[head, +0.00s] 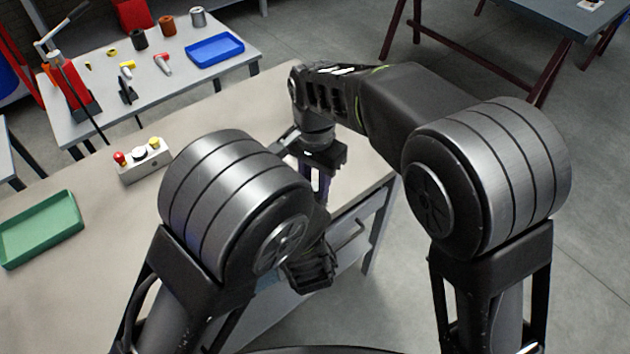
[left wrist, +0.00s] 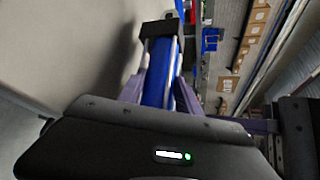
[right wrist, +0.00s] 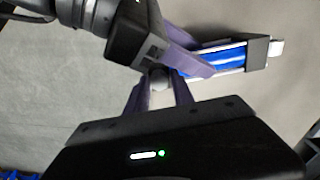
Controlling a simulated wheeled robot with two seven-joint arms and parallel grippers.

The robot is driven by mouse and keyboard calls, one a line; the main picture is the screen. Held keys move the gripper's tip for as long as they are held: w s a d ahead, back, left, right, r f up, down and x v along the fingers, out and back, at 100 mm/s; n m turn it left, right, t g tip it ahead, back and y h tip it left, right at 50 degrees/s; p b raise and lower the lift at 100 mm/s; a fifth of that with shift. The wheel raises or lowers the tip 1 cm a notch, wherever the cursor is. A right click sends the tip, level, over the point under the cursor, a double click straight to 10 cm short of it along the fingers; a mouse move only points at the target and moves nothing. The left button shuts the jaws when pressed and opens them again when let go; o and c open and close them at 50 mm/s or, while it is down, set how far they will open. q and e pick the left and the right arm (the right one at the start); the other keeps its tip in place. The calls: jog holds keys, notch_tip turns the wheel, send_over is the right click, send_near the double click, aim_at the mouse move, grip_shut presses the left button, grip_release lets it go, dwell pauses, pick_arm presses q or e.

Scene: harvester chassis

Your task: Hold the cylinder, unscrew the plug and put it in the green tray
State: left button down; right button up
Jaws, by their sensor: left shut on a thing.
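The cylinder has a blue barrel with pale rods and a dark end block; it shows in the left wrist view (left wrist: 158,85) and the right wrist view (right wrist: 226,58). My left gripper (right wrist: 185,58) is shut on it. In the head view my right gripper (head: 319,182) points down past the table edge, and my left arm hides the cylinder. The green tray (head: 40,228) lies empty at the left of the table.
A control box (head: 142,162) with red, white and yellow buttons stands on the table (head: 110,210) behind the tray. A side table at the back holds a blue tray (head: 215,50), a red press and small parts. The table between the green tray and my arms is clear.

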jog(key=o, duration=0.3)
notch_tip(320, 180, up, 3)
jog(key=shift+a+r, duration=0.15)
jog(key=shift+r, duration=0.6)
jog(key=shift+c, duration=0.2)
jog(key=shift+s+a+r, duration=0.1)
jog(key=shift+a+r, duration=0.1)
jog(key=shift+a, duration=0.05)
jog(key=r, duration=0.1)
jog(key=r+m, duration=0.1)
jog(key=m, duration=0.1)
jog(key=shift+w+d+r, duration=0.25)
jog(key=shift+r, duration=0.15)
jog(key=shift+s+d+r+m, duration=0.15)
jog(key=shift+d+m, duration=0.05)
jog(key=shift+m, duration=0.4)
